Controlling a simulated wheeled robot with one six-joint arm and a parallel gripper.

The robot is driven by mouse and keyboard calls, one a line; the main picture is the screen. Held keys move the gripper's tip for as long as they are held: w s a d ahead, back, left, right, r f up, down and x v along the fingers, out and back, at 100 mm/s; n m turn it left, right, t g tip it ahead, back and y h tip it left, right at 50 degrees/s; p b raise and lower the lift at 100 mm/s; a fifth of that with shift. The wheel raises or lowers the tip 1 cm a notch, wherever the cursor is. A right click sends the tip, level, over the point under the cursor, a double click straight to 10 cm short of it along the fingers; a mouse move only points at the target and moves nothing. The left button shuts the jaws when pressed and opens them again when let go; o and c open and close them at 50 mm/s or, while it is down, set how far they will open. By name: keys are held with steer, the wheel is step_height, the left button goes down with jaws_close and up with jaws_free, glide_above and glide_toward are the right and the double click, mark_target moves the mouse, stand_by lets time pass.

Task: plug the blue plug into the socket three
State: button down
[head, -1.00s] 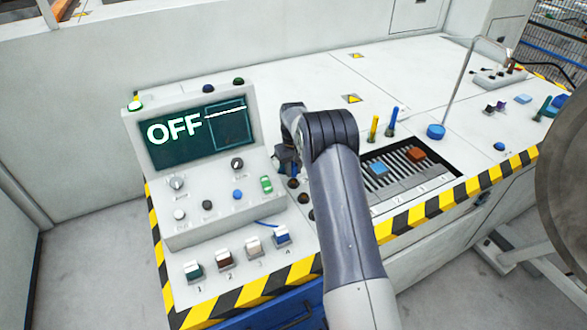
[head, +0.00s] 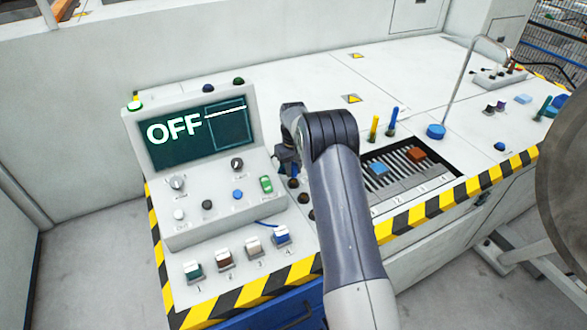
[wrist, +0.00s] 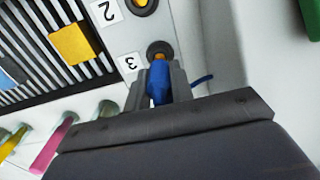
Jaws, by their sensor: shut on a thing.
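My gripper (wrist: 159,82) is shut on the blue plug (wrist: 158,88) in the wrist view, one finger on each side. The plug points at socket three (wrist: 160,46), a dark ring beside the label "3". Its brass-coloured tip overlaps the ring's near edge in the picture; I cannot tell how far it is inside. A blue cable (wrist: 203,79) shows to the right of the fingers.
Socket two (wrist: 143,4) is beside its "2" label. A control box with an "OFF" screen (head: 200,130) stands left of my arm. A slotted tray (head: 440,181) with blue and orange blocks lies to the right. Coloured switches (head: 237,255) line the front.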

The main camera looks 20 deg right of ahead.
steer(key=shift+f, duration=0.15)
steer(key=shift+f+b, duration=0.3)
steer(key=shift+f+b, duration=0.5)
steer(key=shift+f, duration=0.35)
steer(key=c, duration=1.1)
jaws_free()
steer(key=shift+c, duration=0.2)
steer(key=shift+r, duration=0.1)
step_height(320, 180, up, 11)
steer(key=shift+f+b, duration=0.1)
steer(key=shift+b, duration=0.3)
steer(key=shift+f, duration=0.15)
